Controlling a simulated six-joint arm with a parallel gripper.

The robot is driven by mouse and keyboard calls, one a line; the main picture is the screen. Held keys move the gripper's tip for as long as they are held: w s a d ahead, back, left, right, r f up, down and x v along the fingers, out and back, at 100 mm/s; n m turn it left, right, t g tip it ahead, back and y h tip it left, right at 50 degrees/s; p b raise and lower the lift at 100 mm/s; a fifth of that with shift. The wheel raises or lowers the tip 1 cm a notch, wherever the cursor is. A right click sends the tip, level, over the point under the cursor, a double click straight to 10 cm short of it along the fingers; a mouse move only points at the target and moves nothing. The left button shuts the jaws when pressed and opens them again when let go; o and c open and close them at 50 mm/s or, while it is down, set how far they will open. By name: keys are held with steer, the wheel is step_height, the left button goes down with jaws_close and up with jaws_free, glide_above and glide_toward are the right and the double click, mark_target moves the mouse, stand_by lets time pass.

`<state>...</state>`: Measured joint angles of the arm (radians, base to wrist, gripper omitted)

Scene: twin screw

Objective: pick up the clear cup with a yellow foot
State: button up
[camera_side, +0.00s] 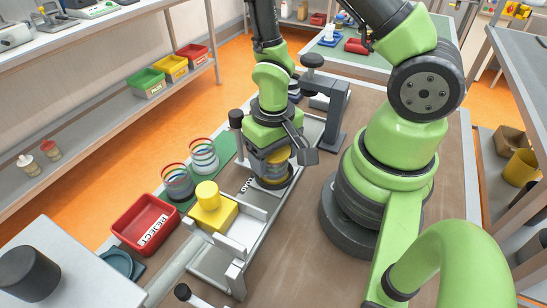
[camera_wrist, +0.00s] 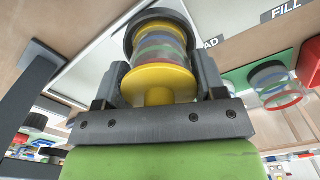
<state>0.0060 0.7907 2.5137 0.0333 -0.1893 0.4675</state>
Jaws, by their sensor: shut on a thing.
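The clear cup with a yellow foot (camera_side: 273,168) is between the fingers of my gripper (camera_side: 275,152), low over the narrow work rail. In the wrist view my gripper (camera_wrist: 160,78) has one finger on each side of the cup (camera_wrist: 158,52) and is shut on it. The cup's yellow foot faces the wrist camera, and coloured bands show through its clear wall. Its far end meets a dark ring (camera_wrist: 133,32). I cannot tell whether it rests in the ring. My gripper partly hides the cup in the side view.
Two clear banded cups (camera_side: 178,182) (camera_side: 203,155) stand on a green strip left of the rail. A yellow block with a knob (camera_side: 208,205) sits nearer the camera, beside a red REJECT bin (camera_side: 145,225). A dark grey post (camera_side: 338,125) stands to the right behind my gripper.

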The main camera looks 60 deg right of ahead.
step_height(320, 180, up, 10)
step_height(320, 180, up, 5)
steer(key=w+d+r+m, duration=0.2)
steer(key=w+d+m, duration=0.2)
steer(key=w+d, duration=0.9)
steer(key=s+d+f+m, duration=0.2)
steer(key=d+m, duration=0.3)
steer(key=d, duration=1.5)
steer(key=shift+w+a+f, duration=0.1)
steer(key=shift+a+f, duration=0.05)
steer(key=shift+f, duration=2.6)
steer(key=shift+w+a+f, duration=0.1)
steer(key=shift+f, duration=2.65)
steer(key=shift+f, duration=1.25)
